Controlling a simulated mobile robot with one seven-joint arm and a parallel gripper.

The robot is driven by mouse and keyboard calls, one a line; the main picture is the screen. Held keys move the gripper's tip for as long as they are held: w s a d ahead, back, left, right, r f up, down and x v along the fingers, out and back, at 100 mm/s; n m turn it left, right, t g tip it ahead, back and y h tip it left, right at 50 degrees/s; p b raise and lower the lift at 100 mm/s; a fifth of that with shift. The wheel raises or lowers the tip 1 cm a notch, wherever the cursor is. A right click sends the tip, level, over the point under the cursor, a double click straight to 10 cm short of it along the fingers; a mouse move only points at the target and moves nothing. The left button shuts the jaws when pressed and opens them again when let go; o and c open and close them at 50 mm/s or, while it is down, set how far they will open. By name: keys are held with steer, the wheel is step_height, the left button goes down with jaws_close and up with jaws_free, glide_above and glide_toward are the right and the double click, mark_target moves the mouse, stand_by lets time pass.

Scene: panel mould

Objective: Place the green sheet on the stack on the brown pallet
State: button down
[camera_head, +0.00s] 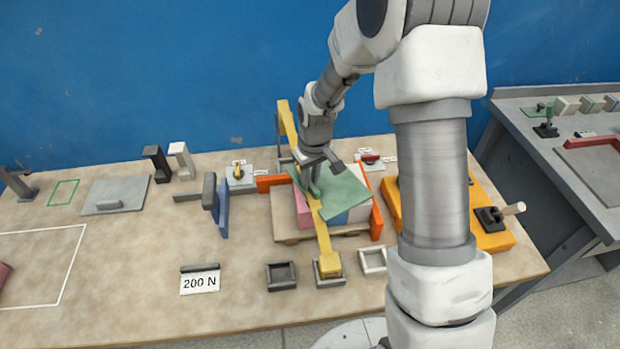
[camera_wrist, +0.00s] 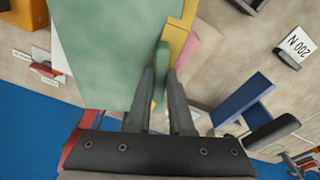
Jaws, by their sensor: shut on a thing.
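The green sheet (camera_head: 346,192) is tilted above the stack in the head view. My gripper (camera_head: 314,188) is shut on its raised edge or tab. In the wrist view, the fingers (camera_wrist: 160,95) close on that green part, and the sheet (camera_wrist: 105,50) fills the upper left. The stack shows a pink part (camera_head: 303,214), with blue and white parts under the sheet. It stands on the brown pallet (camera_head: 284,222). The sheet hides much of the stack's top, so I cannot tell whether they touch.
A yellow bar (camera_head: 323,238) crosses over the pallet beside the sheet. Orange stops stand left (camera_head: 270,183) and right (camera_head: 376,216) of the stack. A blue upright panel (camera_head: 223,212) stands farther left. Small square trays (camera_head: 281,277) lie at the front.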

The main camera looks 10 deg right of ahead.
steer(key=shift+f+b, duration=0.5)
steer(key=shift+f, duration=0.1)
steer(key=c, duration=0.7)
jaws_free()
steer(key=shift+c, duration=0.2)
steer(key=shift+r, duration=0.1)
step_height(320, 180, up, 17)
steer(key=s, duration=0.2)
steer(key=s+d+r+m+t, duration=0.2)
steer(key=s+r, duration=0.2)
steer(key=s, duration=0.7)
steer(key=s+d+r+m+t, duration=0.2)
steer(key=s+r, duration=0.3)
steer(key=s, duration=0.6)
steer(key=shift+s+d+m+h, duration=0.3)
steer(key=shift+s+d, duration=0.05)
steer(key=shift+d, duration=0.25)
